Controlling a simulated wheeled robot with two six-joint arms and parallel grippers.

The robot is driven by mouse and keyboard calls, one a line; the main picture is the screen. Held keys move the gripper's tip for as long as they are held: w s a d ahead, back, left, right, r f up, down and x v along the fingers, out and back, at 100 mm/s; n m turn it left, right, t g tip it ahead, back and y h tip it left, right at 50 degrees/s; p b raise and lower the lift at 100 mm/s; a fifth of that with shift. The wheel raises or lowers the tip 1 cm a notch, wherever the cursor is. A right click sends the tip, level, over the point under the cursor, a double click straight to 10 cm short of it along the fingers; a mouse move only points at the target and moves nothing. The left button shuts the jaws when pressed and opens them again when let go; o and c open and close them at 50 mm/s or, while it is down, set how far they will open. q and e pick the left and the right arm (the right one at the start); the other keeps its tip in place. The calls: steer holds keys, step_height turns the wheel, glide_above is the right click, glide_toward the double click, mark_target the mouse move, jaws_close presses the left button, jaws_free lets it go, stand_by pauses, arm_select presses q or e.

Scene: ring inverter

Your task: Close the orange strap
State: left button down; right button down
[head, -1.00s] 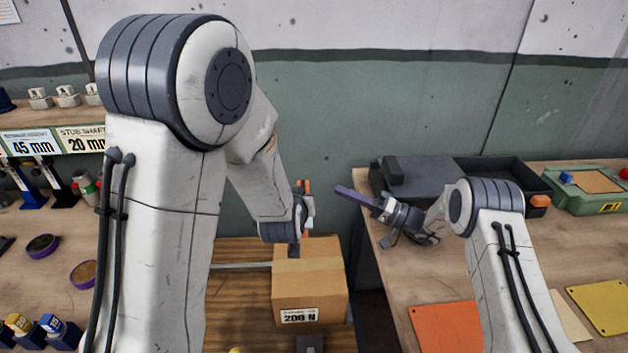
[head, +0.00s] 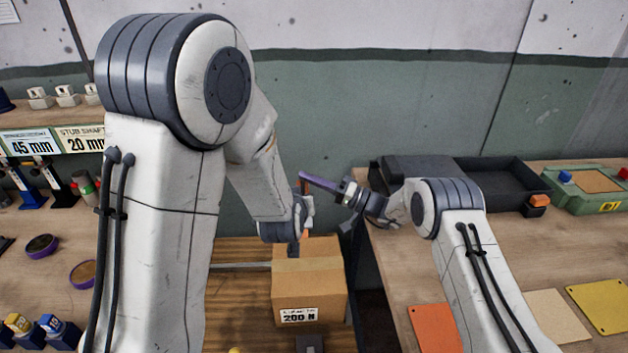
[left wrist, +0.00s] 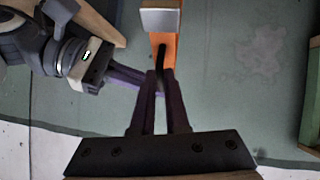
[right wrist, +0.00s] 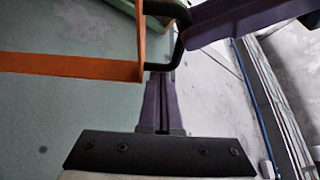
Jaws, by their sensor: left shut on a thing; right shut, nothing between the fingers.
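The orange strap (left wrist: 163,52) shows in the left wrist view as a band with a grey metal piece (left wrist: 161,21) above it. A black bent bar (right wrist: 180,28) shows beside the strap (right wrist: 70,64) in the right wrist view. My left gripper (left wrist: 161,80) is shut on a dark part at the strap's end; the exact grip is partly hidden. My right gripper (head: 305,177) is shut and empty, its fingertips close beside the strap and the left fingers. It also shows in the left wrist view (left wrist: 135,82). I cannot tell whether it touches the strap.
A cardboard box (head: 309,290) marked 200 N stands below the grippers on a wooden surface. A black open tray (head: 495,180) and a green case (head: 590,190) stand on the right bench. Coloured mats lie at the front right.

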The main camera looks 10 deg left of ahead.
arm_select(q)
steer(key=shift+w+r, duration=0.1)
steer(key=shift+r, duration=0.05)
arm_select(e)
steer(key=shift+s+d+f+n, duration=0.15)
steer(key=shift+s+n, duration=0.1)
steer(key=shift+s, duration=0.35)
steer(key=shift+s+d+f+n, duration=0.15)
steer(key=shift+s+n, duration=0.1)
steer(key=shift+s, duration=0.3)
arm_select(q)
steer(key=c, duration=0.9)
jaws_free()
arm_select(e)
steer(key=shift+a, duration=0.1)
steer(key=shift+w, duration=0.1)
steer(key=shift+r, duration=0.1)
